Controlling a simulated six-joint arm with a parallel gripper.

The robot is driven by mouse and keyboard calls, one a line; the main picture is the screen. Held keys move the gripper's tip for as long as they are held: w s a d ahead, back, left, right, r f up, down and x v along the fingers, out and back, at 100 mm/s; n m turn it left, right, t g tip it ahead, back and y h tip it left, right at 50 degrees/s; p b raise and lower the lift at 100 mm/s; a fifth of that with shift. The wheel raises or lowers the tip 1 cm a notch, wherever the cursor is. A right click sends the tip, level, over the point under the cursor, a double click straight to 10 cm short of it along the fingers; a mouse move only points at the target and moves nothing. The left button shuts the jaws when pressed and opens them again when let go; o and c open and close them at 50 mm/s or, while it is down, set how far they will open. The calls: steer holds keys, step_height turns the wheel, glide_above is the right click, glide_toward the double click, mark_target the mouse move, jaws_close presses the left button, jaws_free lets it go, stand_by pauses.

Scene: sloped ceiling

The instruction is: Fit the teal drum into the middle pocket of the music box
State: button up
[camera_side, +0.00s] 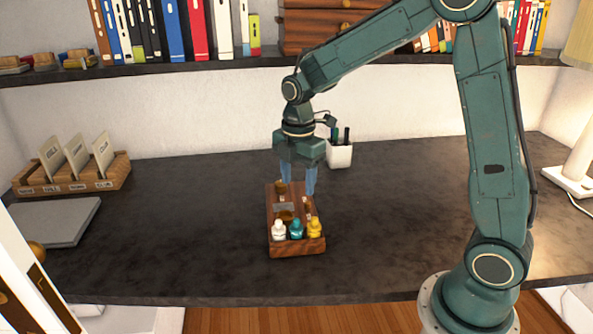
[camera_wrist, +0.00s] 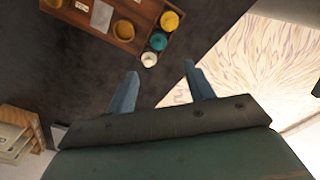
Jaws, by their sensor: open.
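The music box (camera_side: 297,248) is a brown wooden case on the dark desk. At its near end a white drum (camera_side: 279,231), the teal drum (camera_side: 296,230) and a yellow drum (camera_side: 314,229) stand in a row, teal in the middle. The wrist view shows the teal drum (camera_wrist: 158,41) between the white and yellow ones along the edge of the box (camera_wrist: 145,14). I cannot tell how deep the teal drum sits. My gripper (camera_side: 299,190) points down near the far end of the box, fingers apart and empty. In the wrist view my gripper (camera_wrist: 161,88) is clear of the drums.
Brass round parts (camera_side: 286,216) and a pale plate lie on the box. A pen cup (camera_side: 340,154) stands behind it. A card rack (camera_side: 75,175) and a grey slab (camera_side: 60,222) are at the left, a lamp (camera_side: 575,165) at the right. Desk beside the box is clear.

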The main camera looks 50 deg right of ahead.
steer(key=s+a+r+m+t, duration=0.1)
steer(key=s+r+m+t, duration=0.1)
steer(key=s+r+m, duration=0.3)
steer(key=s+a+r+m+t, duration=0.2)
steer(key=s+r+m, duration=0.4)
steer(key=s+m, duration=0.6)
steer(key=s+t, duration=0.1)
steer(key=s, duration=0.4)
steer(key=shift+a+r, duration=0.25)
steer(key=shift+r, duration=0.05)
